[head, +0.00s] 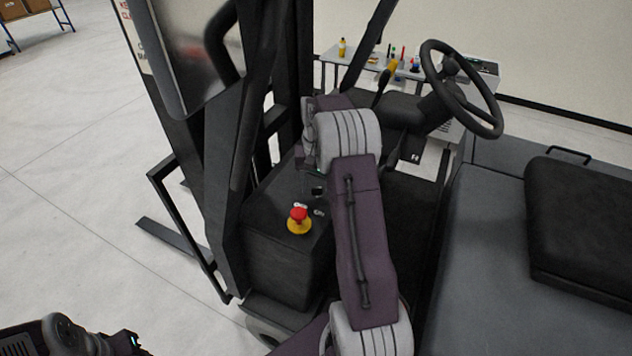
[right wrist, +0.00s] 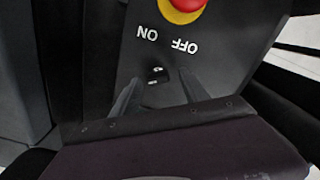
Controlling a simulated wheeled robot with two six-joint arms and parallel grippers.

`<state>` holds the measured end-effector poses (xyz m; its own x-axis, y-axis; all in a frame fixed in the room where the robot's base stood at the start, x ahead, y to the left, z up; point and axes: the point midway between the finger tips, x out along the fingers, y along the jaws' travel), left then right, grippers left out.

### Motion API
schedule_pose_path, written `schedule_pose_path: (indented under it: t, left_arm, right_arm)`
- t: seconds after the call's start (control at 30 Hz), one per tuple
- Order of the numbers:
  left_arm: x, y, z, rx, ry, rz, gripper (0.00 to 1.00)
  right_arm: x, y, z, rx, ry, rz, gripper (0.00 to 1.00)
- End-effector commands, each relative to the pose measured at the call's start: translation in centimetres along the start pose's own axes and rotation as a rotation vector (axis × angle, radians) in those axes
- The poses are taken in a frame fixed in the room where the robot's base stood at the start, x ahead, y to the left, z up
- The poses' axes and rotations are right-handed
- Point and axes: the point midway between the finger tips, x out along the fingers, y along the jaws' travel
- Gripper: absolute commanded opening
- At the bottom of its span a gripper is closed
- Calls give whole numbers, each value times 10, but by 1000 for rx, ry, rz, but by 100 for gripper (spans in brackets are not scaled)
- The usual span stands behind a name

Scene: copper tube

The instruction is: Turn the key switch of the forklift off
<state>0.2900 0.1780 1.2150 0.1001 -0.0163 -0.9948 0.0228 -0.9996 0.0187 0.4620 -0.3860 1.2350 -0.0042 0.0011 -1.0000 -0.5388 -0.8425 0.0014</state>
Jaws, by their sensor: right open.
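The black key switch (right wrist: 157,76) sits on the forklift's dark panel, beside the white ON and OFF labels, which look upside down in the right wrist view. It also shows small in the head view (head: 317,190). Which label the key points at is hard to tell. My right gripper (right wrist: 160,82) is open, with one finger on each side of the switch in that view. No contact with the key is visible. In the head view my right wrist is over the panel and the fingers are hard to make out. My left gripper (head: 128,345) is partly seen at the bottom left.
A red stop button (head: 299,214) on a yellow base stands on the panel close to the switch. The steering wheel (head: 461,90) and black seat (head: 580,225) are to the right. The mast (head: 280,90) rises behind the panel. Open floor lies left.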

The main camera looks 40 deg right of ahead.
Motion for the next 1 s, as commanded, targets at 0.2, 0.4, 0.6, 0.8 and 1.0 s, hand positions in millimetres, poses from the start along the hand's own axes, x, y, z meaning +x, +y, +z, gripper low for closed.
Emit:
schedule_pose_path:
  t: [0.2, 0.4, 0.6, 0.8, 1.0]
  left_arm:
    - [0, 0, 0, 0, 0, 0, 44]
    - [0, 0, 0, 0, 0, 0, 44]
    - [0, 0, 0, 0, 0, 0, 44]
    - [-3, 0, 0, 0, 0, 0, 44]
    - [-8, 0, -1, 0, 0, 0, 44]
  right_arm:
    - [1, 0, 0, 0, 1, 0, 50]
    - [0, 0, 0, 0, 2, 0, 0]
    - [0, 0, -1, -8, 3, 0, 0]
    - [-1, 0, -1, -74, 4, 0, 0]
    - [-2, 0, -2, -219, 6, 0, 0]
